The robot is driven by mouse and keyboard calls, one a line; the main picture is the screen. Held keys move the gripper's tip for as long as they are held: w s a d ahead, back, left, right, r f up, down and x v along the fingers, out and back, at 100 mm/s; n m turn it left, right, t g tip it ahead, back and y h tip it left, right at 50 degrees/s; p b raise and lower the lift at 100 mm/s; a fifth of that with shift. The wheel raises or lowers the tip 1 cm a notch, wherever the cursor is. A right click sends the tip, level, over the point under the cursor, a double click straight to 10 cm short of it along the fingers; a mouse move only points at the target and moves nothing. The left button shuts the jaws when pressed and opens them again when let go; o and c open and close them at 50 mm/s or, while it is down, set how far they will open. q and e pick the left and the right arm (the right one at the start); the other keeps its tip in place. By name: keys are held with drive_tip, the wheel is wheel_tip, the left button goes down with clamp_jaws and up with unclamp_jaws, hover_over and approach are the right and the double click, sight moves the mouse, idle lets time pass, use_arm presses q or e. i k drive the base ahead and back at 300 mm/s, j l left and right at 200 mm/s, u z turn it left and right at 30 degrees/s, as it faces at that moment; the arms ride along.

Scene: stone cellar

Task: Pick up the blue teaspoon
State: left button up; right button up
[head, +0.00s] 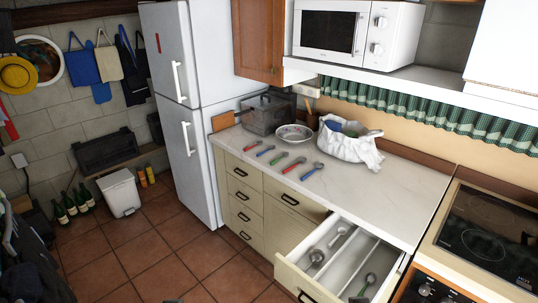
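Several spoon-like utensils with coloured handles lie in a row on the white countertop (385,192). Two have blue handles: one blue-handled utensil (266,150) lies towards the far left end, and another blue-handled utensil (312,171) with a grey bowl end lies at the near right end of the row. They are too small to tell which is the teaspoon. Red-handled (293,165) and green-handled (279,157) utensils lie between them, and another red-handled one (251,145) lies at the far left.
An open drawer (293,273) juts out below the counter, with utensils inside. A metal colander (294,134), a white bag (350,146) and a grey box (268,114) stand behind the row. A cooktop (485,243) is right. The counter's right part is clear.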

sight(266, 151)
drive_tip(key=z, duration=0.2)
drive_tip(key=i+j+z, duration=0.2)
drive_tip(key=z, duration=0.25)
drive_tip(key=i+j+z, duration=0.3)
drive_tip(key=z, duration=0.2)
drive_tip(key=i+j, duration=0.2)
drive_tip(key=j, duration=0.15)
drive_tip(key=i+j+z, duration=0.1)
drive_tip(key=i+j, duration=0.35)
drive_tip(key=j, duration=0.3)
drive_tip(key=i+j+z, duration=0.1)
drive_tip(key=j, duration=0.25)
drive_tip(key=i, duration=0.1)
